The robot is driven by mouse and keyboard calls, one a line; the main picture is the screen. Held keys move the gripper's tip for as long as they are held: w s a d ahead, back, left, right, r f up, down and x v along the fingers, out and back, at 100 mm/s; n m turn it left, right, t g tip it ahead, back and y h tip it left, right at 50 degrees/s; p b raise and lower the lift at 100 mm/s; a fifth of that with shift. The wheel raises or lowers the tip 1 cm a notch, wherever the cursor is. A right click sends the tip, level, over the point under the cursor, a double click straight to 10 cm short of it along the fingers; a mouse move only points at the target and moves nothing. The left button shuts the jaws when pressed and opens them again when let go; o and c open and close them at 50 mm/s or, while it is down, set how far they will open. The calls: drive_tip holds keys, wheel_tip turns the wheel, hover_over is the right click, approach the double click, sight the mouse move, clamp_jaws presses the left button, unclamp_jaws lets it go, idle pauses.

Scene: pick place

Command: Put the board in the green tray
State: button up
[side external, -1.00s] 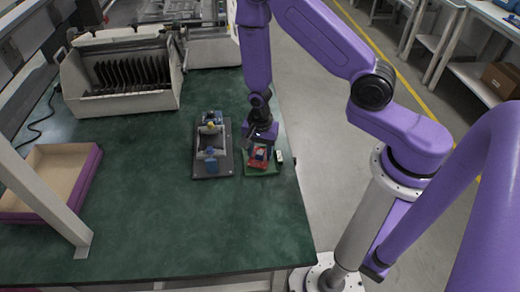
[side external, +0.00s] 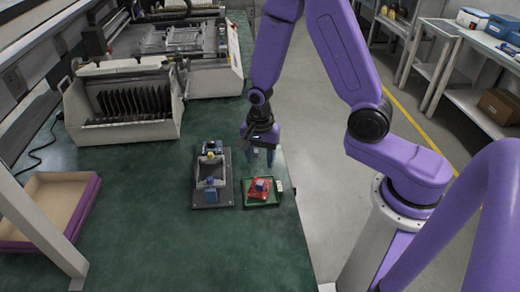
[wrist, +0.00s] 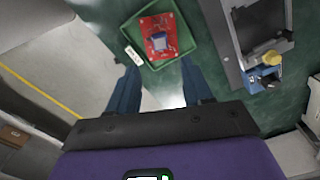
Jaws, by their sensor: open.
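The board is red with a blue and silver part on top; it lies in the green tray in the side view (side external: 256,191) and in the wrist view (wrist: 153,30). The green tray (side external: 264,204) sits near the right edge of the green table, and its rim shows around the board in the wrist view (wrist: 186,31). The board looks slightly turned relative to the tray walls. My gripper (side external: 262,160) is open and empty, above the table and behind the tray in the side view. Its two fingers show apart in the wrist view (wrist: 163,90).
A dark fixture plate (side external: 212,199) with a blue clamp stands just left of the tray. A slotted rack (side external: 122,107) is at the back left, and a purple-sided box (side external: 88,206) is at the left.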

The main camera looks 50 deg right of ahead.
drive_tip(key=shift+r, duration=1.25)
drive_tip(key=s+r+n, duration=0.6)
drive_tip(key=s+n, duration=0.4)
drive_tip(key=n, duration=0.3)
drive_tip(key=s+r+n, duration=0.7)
drive_tip(key=s+n, duration=0.3)
drive_tip(key=n, duration=0.3)
drive_tip(key=shift+s+a+r, duration=0.25)
drive_tip(key=shift+s+a, duration=0.1)
drive_tip(key=shift+s, duration=0.05)
